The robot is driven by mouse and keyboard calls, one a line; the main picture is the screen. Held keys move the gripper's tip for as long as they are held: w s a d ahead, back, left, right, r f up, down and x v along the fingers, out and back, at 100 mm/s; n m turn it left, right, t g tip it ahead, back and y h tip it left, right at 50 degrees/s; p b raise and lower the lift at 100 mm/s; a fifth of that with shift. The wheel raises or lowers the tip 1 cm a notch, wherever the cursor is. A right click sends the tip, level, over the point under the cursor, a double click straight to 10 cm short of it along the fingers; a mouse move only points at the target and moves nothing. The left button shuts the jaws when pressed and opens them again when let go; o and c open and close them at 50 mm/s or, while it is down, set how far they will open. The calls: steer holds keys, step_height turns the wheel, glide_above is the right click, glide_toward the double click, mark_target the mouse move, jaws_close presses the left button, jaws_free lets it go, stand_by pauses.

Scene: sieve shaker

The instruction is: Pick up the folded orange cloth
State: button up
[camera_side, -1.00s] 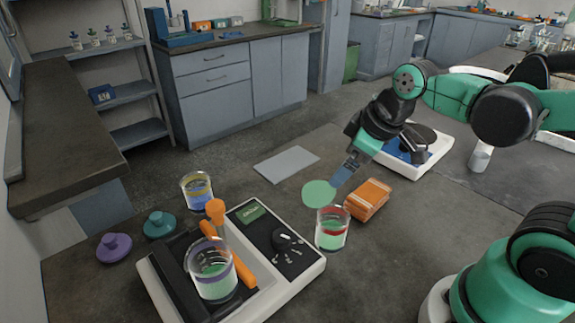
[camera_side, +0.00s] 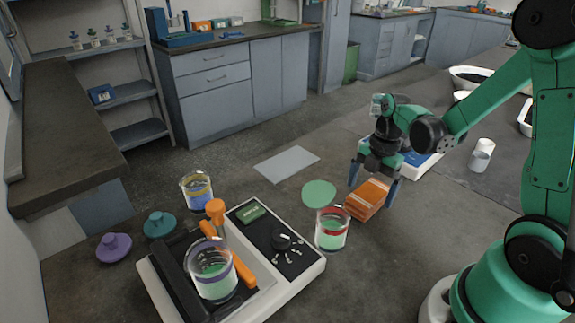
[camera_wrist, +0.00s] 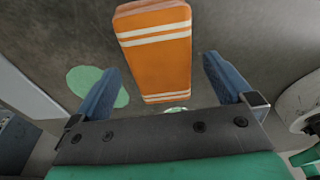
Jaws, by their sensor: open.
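The folded orange cloth (camera_side: 369,198) lies on the dark bench to the right of the red-ringed jar. In the wrist view the cloth (camera_wrist: 157,55) shows as an orange block with white stripes, running lengthwise between my fingers and out beyond them. My gripper (camera_side: 374,184) is open, with one blue finger on each side of the cloth in the side view. In the wrist view my gripper (camera_wrist: 160,85) shows a gap between each finger and the cloth. I cannot tell how low the fingertips are beside it.
A red-banded jar (camera_side: 332,229) stands close left of the cloth, and a green disc (camera_side: 319,193) lies behind it. The sieve shaker (camera_side: 296,262) is front left. A white-and-blue device (camera_side: 416,166) stands just behind my gripper. A white cup (camera_side: 481,155) stands at the right.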

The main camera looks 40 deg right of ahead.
steer(key=shift+a+f, duration=0.15)
steer(key=shift+f, duration=0.75)
steer(key=c, duration=1.2)
steer(key=shift+r, duration=0.1)
